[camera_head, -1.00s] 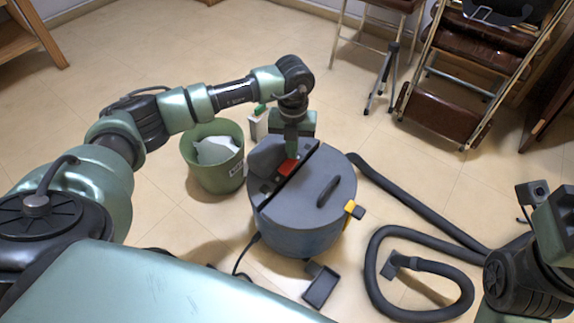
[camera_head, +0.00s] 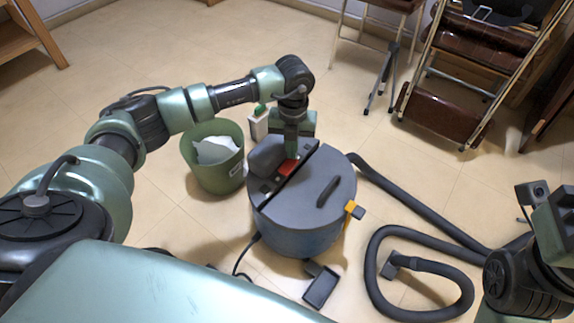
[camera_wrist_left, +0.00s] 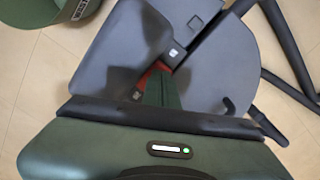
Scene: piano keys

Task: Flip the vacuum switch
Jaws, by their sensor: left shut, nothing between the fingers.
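The vacuum (camera_head: 318,200) is a round grey-blue canister standing on the floor. Its red switch (camera_head: 287,168) sits on the lid beside a dark slot. My left gripper (camera_head: 291,157) points down over the lid, right at the switch; its fingers are together and hold nothing. In the left wrist view, the green fingers (camera_wrist_left: 163,88) cover part of the red switch (camera_wrist_left: 146,76); I cannot tell whether they touch it. My right arm shows at the right edge, and its fingertips cannot be made out.
A green bin (camera_head: 215,176) with white paper stands left of the vacuum. The black hose (camera_head: 419,221) curls on the floor at right. Folded chairs (camera_head: 455,75) stand at the back right. The floor behind the bin is clear.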

